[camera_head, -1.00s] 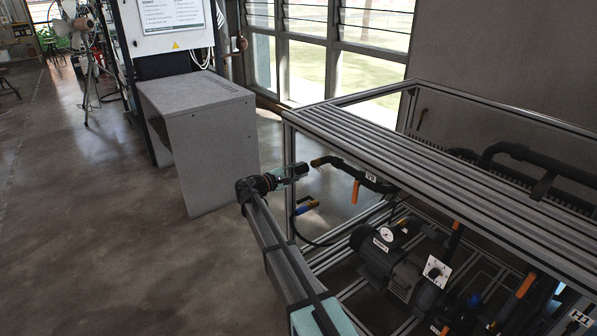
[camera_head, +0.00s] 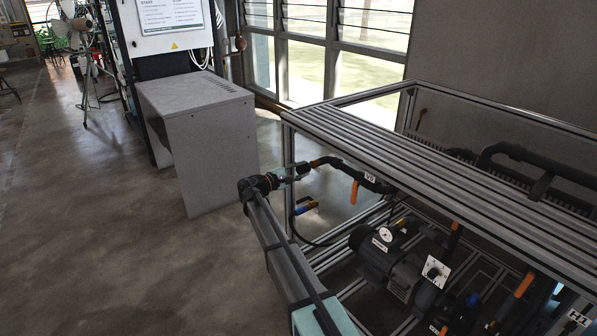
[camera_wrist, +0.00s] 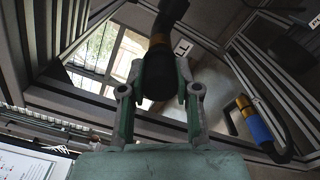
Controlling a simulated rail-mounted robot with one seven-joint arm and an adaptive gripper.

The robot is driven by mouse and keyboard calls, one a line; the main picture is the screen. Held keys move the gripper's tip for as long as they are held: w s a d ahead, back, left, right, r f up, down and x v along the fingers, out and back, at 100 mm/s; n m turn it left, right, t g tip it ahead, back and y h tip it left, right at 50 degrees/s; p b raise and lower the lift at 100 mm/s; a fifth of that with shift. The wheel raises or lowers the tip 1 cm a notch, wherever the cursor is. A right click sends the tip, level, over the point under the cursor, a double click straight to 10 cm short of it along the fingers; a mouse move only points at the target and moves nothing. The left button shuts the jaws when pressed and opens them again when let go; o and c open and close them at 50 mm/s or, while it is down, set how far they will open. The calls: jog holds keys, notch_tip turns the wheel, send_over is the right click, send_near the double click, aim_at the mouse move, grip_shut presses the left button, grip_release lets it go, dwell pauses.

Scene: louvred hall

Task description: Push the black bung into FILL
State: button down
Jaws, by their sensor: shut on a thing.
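My gripper (camera_head: 298,170) reaches in from the left at the rack's near left corner. It is shut on the black bung (camera_wrist: 157,82), whose dark body shows between the green fingers in the wrist view. In the head view the pipe (camera_head: 345,170) carries an orange handle. I cannot read a FILL label; a small white tag (camera_wrist: 183,47) is beside the mouth.
The rack's metal-profile top (camera_head: 420,165) lies just right of my gripper. A blue and yellow hose fitting (camera_wrist: 253,122) hangs to one side, below the gripper in the head view. A pump (camera_head: 385,262) sits lower in the rack. A grey cabinet (camera_head: 205,150) stands behind left.

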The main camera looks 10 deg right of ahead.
aim_at(298, 170)
jog(key=shift+x, duration=0.85)
jog(key=c, duration=0.7)
grip_release()
jog(key=shift+c, duration=0.2)
jog(key=shift+a, duration=0.1)
jog(key=shift+p+v, duration=0.35)
jog(key=shift+v, duration=3.15)
